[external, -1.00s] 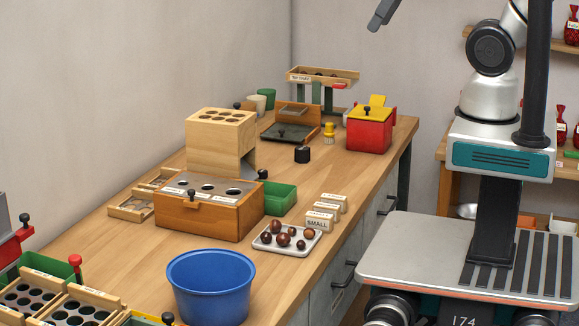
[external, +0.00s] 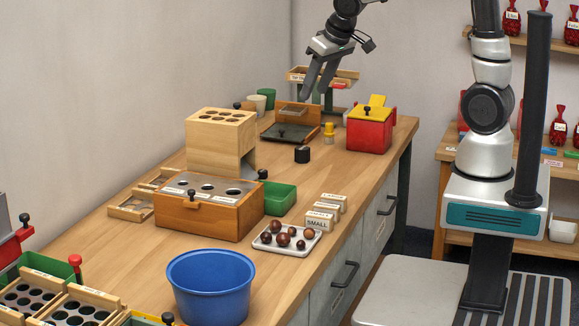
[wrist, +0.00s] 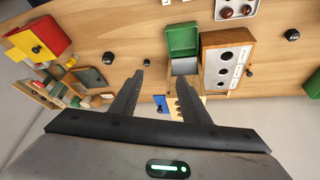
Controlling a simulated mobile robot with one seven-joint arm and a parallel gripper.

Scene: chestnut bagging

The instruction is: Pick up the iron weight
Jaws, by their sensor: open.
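The iron weight (external: 302,154) is a small black cylinder standing upright on the wooden bench, between the green tray and the red box. In the wrist view a small dark round thing (wrist: 109,58), likely the weight, lies left of the fingertips. My gripper (external: 312,94) is open and empty, pointing down in the air above the far half of the bench, well above the weight and apart from it. Its two fingers also show in the wrist view (wrist: 160,80), with nothing between them.
A dark hinged press (external: 290,132) and a raised wooden rack (external: 345,76) stand behind. A green tray (external: 281,200) and wooden sorting box (external: 205,215) are in front.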

